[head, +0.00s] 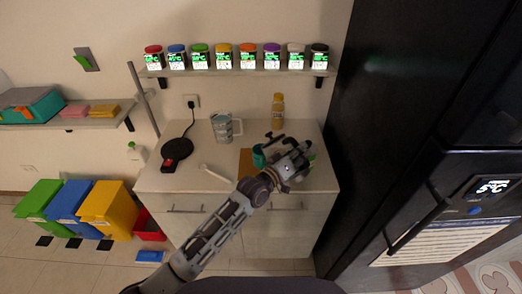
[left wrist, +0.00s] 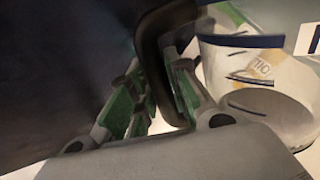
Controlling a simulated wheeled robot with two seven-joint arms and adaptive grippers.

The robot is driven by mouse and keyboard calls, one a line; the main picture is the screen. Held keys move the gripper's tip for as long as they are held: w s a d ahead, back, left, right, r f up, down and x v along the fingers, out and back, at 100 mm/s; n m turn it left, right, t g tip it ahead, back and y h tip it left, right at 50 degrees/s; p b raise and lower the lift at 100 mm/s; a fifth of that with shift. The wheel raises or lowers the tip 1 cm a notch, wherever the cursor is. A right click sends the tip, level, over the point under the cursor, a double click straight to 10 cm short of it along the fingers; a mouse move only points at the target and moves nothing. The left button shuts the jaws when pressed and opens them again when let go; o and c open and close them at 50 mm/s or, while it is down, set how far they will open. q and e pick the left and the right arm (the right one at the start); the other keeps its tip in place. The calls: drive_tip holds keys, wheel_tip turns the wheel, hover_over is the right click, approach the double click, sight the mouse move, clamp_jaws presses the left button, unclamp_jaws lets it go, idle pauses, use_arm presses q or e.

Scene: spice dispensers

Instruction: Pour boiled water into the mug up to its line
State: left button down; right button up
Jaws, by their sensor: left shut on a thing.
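My left gripper (head: 292,162) is over the right part of the counter. In the left wrist view its fingers (left wrist: 150,100) are shut around a dark curved handle (left wrist: 150,45). What the handle belongs to is largely hidden. A teal cup-like thing (head: 258,156) stands just left of the gripper in the head view; I cannot tell whether it is the mug. A grey and pale blue jug-like vessel (head: 222,128) with a side handle stands further left. A pale round container (left wrist: 260,75) with a dark blue band is right of the fingers. No fill line or water is clear.
A black round plate (head: 178,149) with a cord lies on the counter's left, beside a white tool (head: 216,173). A yellow bottle (head: 278,110) stands at the back. Spice jars (head: 223,57) line the shelf above. A black fridge (head: 400,130) bounds the right side.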

sight(293, 138)
use_arm(q)
drive_tip(key=shift+w+r, duration=0.1)
drive_tip(key=shift+r, duration=0.25)
drive_tip(key=shift+w+n, duration=0.1)
drive_tip(key=shift+n, duration=0.2)
drive_tip(key=shift+w+a+r+n, duration=0.15)
drive_tip(key=shift+a+r+n, duration=0.1)
drive_tip(key=shift+n, duration=0.05)
idle(0.7)
drive_tip(key=shift+w+a+r+n, duration=0.3)
drive_tip(key=shift+r+n, duration=0.15)
drive_tip(key=shift+r, duration=0.1)
drive_tip(key=shift+w+a+r+n, duration=0.25)
drive_tip(key=shift+r+n, duration=0.2)
drive_tip(key=shift+r, duration=0.1)
idle(1.4)
drive_tip(key=shift+w+a+r+n, duration=0.4)
drive_tip(key=shift+r+n, duration=0.1)
idle(3.3)
